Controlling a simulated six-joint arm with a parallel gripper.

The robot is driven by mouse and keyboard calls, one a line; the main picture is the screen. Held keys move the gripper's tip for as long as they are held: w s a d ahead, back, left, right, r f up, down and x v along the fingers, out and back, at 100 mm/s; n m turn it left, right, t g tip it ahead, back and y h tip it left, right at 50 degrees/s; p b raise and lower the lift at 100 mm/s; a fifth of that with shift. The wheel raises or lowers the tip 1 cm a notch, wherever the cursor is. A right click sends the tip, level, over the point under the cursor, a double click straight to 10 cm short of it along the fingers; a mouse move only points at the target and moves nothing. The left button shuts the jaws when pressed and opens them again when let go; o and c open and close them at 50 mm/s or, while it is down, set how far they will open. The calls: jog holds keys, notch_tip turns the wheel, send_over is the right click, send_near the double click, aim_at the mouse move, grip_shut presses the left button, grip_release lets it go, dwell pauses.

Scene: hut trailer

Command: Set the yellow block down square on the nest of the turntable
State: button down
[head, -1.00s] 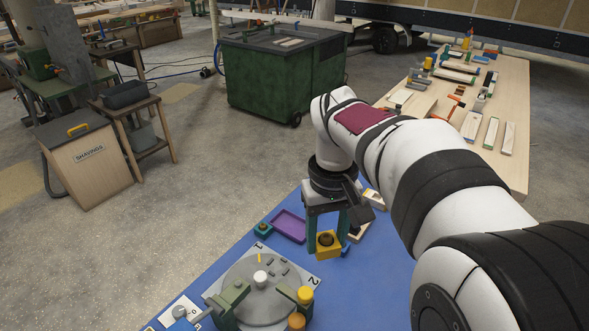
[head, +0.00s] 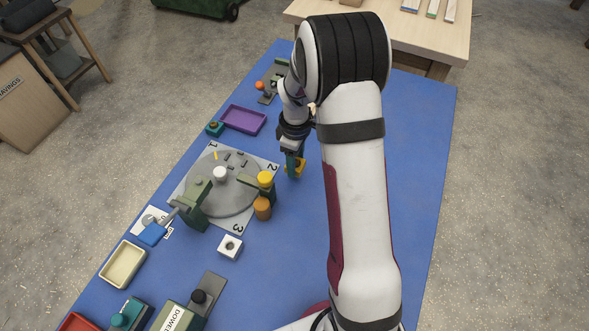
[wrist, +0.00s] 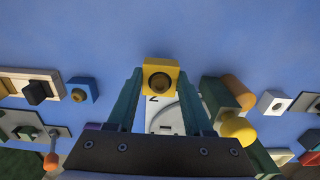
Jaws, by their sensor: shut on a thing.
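My gripper (head: 294,164) is shut on the yellow block (head: 301,168), beside the turntable's right edge. In the wrist view the yellow block (wrist: 152,66) sits between the teal fingertips, with a dark round feature on its face. The grey turntable (head: 208,197) lies on a white plate numbered 1, 2 and 3. Small dark raised pieces (head: 241,163) stand on the disc near its far side; I cannot tell for certain which form the nest. Part of the turntable (wrist: 166,122) shows between the fingers in the wrist view. The block's height above the mat is unclear.
Dark green posts (head: 195,207) flank the disc, with a yellow knob (head: 265,178) and orange cylinder (head: 262,208) on the right. A white knob (head: 220,173) rises mid-disc. A purple tray (head: 244,120) and white holed block (head: 230,246) are nearby. Blue mat right of my arm is clear.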

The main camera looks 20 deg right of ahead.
notch_tip(320, 180, down, 4)
jog(key=shift+w+a+f, duration=0.1)
jog(key=shift+w+a, duration=0.05)
jog(key=shift+f, duration=0.15)
jog(key=shift+c, duration=1.5)
grip_release()
